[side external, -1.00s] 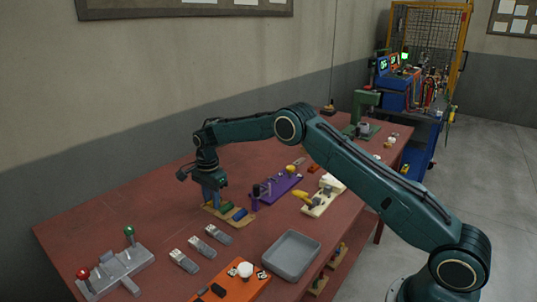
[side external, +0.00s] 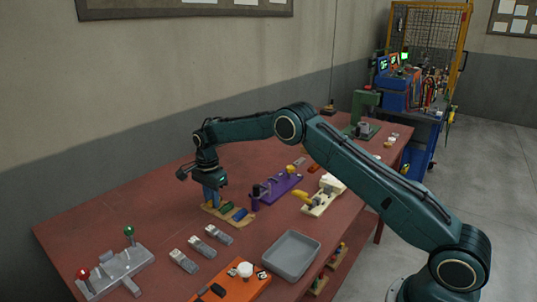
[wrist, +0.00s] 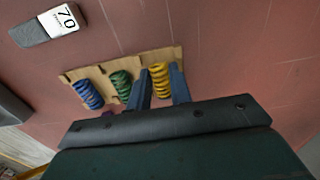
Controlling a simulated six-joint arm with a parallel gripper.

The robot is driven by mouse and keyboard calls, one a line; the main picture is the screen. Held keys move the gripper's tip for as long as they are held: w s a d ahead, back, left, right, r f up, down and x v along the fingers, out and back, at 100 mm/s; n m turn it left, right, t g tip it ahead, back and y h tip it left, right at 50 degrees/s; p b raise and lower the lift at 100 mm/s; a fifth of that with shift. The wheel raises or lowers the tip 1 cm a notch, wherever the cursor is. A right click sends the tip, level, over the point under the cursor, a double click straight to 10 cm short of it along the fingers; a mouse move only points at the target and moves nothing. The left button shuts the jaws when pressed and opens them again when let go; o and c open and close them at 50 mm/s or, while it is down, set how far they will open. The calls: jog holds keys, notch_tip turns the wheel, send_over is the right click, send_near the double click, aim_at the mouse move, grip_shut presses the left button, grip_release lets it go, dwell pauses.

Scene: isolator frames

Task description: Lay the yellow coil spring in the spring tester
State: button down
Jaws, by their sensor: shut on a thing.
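My gripper (wrist: 160,86) is shut on the yellow coil spring (wrist: 158,76), with one finger on each side of it. The spring sits at the end slot of a tan wooden rack (wrist: 72,76), touching or just at the rack. A green spring (wrist: 121,84) and a blue spring (wrist: 88,94) lie in the slots beside it. In the side view my gripper (side external: 211,196) points down at the far-left end of the rack (side external: 212,209) and hides the yellow spring. A purple fixture (side external: 284,187) with uprights and a yellow knob stands to the right; it may be the spring tester.
Several grey blocks (side external: 184,261) lie in front of the rack. A grey tray (side external: 292,256), an orange board (side external: 240,288) and a cream-based clamp (side external: 322,204) are to the right. A grey two-lever fixture (side external: 116,268) stands at left. Red tabletop behind the rack is clear.

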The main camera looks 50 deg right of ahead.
notch_tip(320, 180, up, 20)
dwell(0.7)
jog(key=shift+f, duration=0.1)
jog(key=shift+d, duration=0.1)
dwell(0.5)
jog(key=s+d+f, duration=0.3)
jog(key=s+d, duration=0.1)
jog(key=d, duration=0.4)
jog(key=s+d+f, duration=0.2)
jog(key=s+d, duration=0.3)
jog(key=d, duration=0.2)
jog(key=s+d+f, duration=0.3)
jog(key=s, duration=0.5)
jog(key=s+d+f, duration=0.3)
jog(key=s+d, duration=0.1)
jog(key=s, duration=0.5)
jog(key=shift+d, duration=0.15)
jog(key=shift+f, duration=0.25)
